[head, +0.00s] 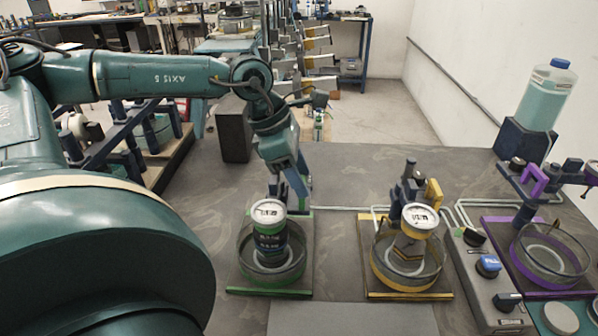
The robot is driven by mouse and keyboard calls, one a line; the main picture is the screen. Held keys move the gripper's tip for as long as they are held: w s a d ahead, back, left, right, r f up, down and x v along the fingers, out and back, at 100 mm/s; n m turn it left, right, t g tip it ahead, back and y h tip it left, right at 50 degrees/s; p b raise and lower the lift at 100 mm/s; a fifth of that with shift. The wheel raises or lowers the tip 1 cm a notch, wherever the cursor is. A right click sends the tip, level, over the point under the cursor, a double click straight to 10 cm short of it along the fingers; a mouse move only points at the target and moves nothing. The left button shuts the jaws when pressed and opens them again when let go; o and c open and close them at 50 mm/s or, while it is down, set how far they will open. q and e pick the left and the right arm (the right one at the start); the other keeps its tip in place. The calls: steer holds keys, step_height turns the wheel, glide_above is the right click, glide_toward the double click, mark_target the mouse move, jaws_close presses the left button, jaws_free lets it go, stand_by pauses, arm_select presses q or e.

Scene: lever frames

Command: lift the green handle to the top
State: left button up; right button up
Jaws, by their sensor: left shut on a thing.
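The green station (305,276) stands on the table in the middle of the head view, with a round gauge and a dark cup in a clear bowl. My left gripper (289,192) reaches down from above behind this gauge. It is shut on the green handle, which is mostly hidden behind the fingers and gauge. How high the handle stands is hard to tell. My right gripper is not in view.
A yellow station (447,270) with a yellow handle (433,193) stands to the right. A purple station (497,256) with a purple handle (534,181) is farther right. A blue-capped bottle (545,100) stands behind it. A dark box (234,128) stands behind my left arm.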

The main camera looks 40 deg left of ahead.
arm_select(q)
step_height(320, 180, up, 5)
steer(key=shift+w+r+p, duration=0.15)
steer(key=shift+p, duration=0.75)
steer(key=o, duration=1.4)
steer(key=b+v, duration=0.1)
steer(key=v, duration=1.2)
steer(key=shift+d, duration=0.1)
